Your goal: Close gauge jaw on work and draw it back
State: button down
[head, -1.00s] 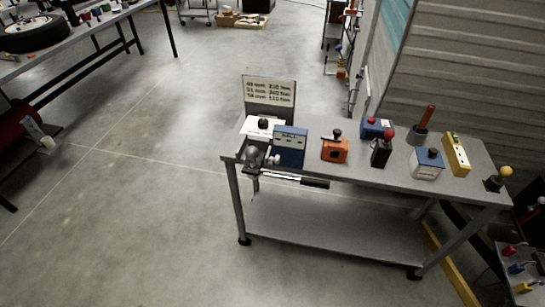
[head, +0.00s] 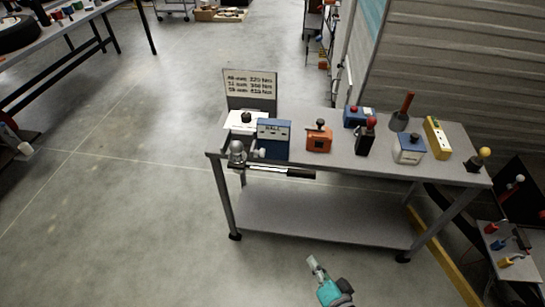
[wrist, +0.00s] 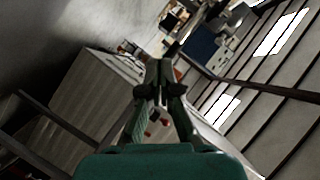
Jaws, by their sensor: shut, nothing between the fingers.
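The bench (head: 340,155) stands right of centre in the head view. At its front left corner is a grey metal device (head: 237,152) with rounded knobs, which looks like the gauge. A thin rod with a dark end (head: 290,172) runs along the bench's front edge beside it. The jaw and any work in it are too small to tell apart. My gripper (wrist: 161,68) is shut and empty in the wrist view. In the head view, part of my teal arm shows at the bottom, in front of the bench and well apart from the gauge.
On the bench are a blue box (head: 273,139), an orange box (head: 319,139), a black red-topped control (head: 366,138), a white-and-blue box (head: 409,148) and a yellow block (head: 437,138). A sign (head: 250,86) stands behind. Floor left of the bench is clear.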

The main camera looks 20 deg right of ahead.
jog(key=w+d+r+m+t+y, duration=0.1)
jog(key=w+d+r+m+y, duration=0.3)
jog(key=w, duration=0.6)
jog(key=w+d+r+t+y, duration=0.1)
jog(key=w+d+r+t, duration=0.1)
jog(key=w+r, duration=0.65)
jog(key=a+f+x, duration=0.1)
jog(key=x, duration=0.6)
jog(key=a+f+x, duration=0.1)
jog(key=x, duration=0.6)
jog(key=shift+a+f, duration=0.15)
jog(key=shift+f, duration=0.1)
